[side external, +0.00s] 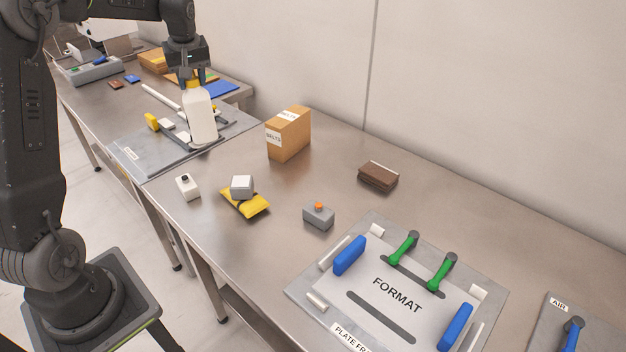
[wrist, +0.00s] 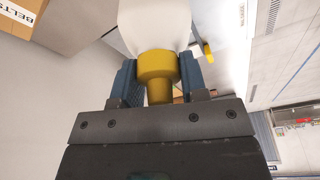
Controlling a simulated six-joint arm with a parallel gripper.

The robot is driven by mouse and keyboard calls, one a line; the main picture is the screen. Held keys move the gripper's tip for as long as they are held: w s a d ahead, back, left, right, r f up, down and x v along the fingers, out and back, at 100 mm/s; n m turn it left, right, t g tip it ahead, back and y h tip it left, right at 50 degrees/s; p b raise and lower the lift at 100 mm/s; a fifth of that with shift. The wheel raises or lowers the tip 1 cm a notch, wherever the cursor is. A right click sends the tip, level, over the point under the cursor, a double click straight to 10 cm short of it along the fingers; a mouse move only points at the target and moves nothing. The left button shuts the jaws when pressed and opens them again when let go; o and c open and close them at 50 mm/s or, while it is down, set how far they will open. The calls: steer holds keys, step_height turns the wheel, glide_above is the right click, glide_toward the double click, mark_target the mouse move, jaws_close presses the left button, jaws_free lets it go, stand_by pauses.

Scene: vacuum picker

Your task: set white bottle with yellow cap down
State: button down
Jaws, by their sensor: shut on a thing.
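The white bottle with yellow cap (side external: 200,118) hangs upright below my gripper (side external: 193,80) in the side external view. My gripper is shut on its yellow cap. In the wrist view the blue fingers of my gripper (wrist: 158,82) stand on both sides of the yellow cap (wrist: 157,70), with the white bottle body (wrist: 153,25) beyond. The bottle is over or on a grey plate (side external: 128,152) on the far part of the bench. I cannot tell whether its base touches the plate.
A BELTS box (side external: 289,134) stands to the right of the bottle. The FORMAT plate (side external: 390,275) with green and blue handles is at front right.

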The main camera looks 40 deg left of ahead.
steer(key=w+d+m+t+h, duration=0.1)
steer(key=w+d+m, duration=0.45)
steer(key=d, duration=0.25)
steer(key=w+d+m+t+h, duration=0.1)
steer(key=w+d+m, duration=0.3)
steer(key=d+m, duration=0.3)
steer(key=w+d+f, duration=0.6)
steer(key=d+f, duration=0.4)
steer(key=d, duration=0.1)
steer(key=shift+w+f, duration=0.3)
steer(key=shift+w, duration=0.05)
steer(key=shift+d, duration=0.1)
steer(key=c, duration=0.7)
jaws_free()
steer(key=shift+f, duration=0.2)
steer(key=shift+o, duration=0.2)
steer(key=v, duration=1.2)
steer(key=shift+r, duration=0.25)
